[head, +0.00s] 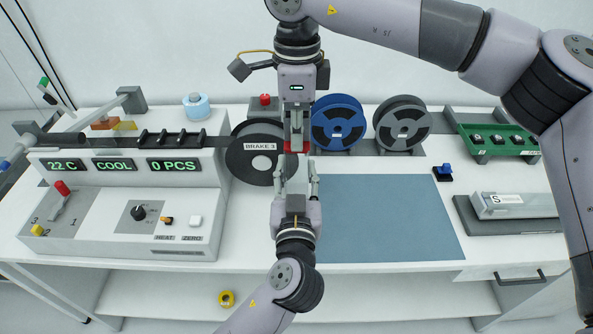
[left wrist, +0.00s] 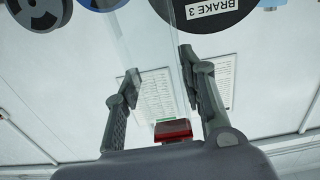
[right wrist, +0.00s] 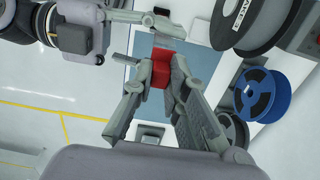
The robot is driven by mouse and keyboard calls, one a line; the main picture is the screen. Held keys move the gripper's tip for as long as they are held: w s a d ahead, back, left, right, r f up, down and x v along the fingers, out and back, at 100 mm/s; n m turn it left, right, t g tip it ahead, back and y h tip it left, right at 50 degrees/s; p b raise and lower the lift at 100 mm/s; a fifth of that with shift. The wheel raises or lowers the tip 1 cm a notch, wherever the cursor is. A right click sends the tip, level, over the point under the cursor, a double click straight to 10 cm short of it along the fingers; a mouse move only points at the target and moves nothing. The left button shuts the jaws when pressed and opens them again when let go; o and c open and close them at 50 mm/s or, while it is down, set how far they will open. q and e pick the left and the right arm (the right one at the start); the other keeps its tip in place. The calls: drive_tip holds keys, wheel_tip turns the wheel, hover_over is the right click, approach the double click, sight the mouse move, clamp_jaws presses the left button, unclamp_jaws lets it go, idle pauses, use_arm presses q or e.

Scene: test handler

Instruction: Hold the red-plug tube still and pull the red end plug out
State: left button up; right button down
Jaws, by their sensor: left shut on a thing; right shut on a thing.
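My right gripper (head: 296,146) comes down from above, shut on a red end plug (right wrist: 161,70). The red also shows beside its fingertips in the head view (head: 303,147). My left gripper (head: 297,178) comes up from below, just under the right one, shut on the tube. The clear tube is hardly visible; only faint pale edges show between the left fingers in the left wrist view. A red piece with a green strip (left wrist: 172,130) shows there near the palm. Whether plug and tube are still joined is hidden by the fingers.
The black BRAKE 3 reel (head: 254,158) stands close at left of the grippers. A blue reel (head: 338,123) and a grey reel (head: 402,124) stand at right. A control box (head: 200,225) fills the left. The blue-grey mat (head: 390,215) is bare.

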idle(0.3)
idle(0.4)
use_arm(q)
drive_tip(key=o, duration=1.2)
drive_tip(key=shift+o, duration=0.2)
drive_tip(key=s, duration=1.2)
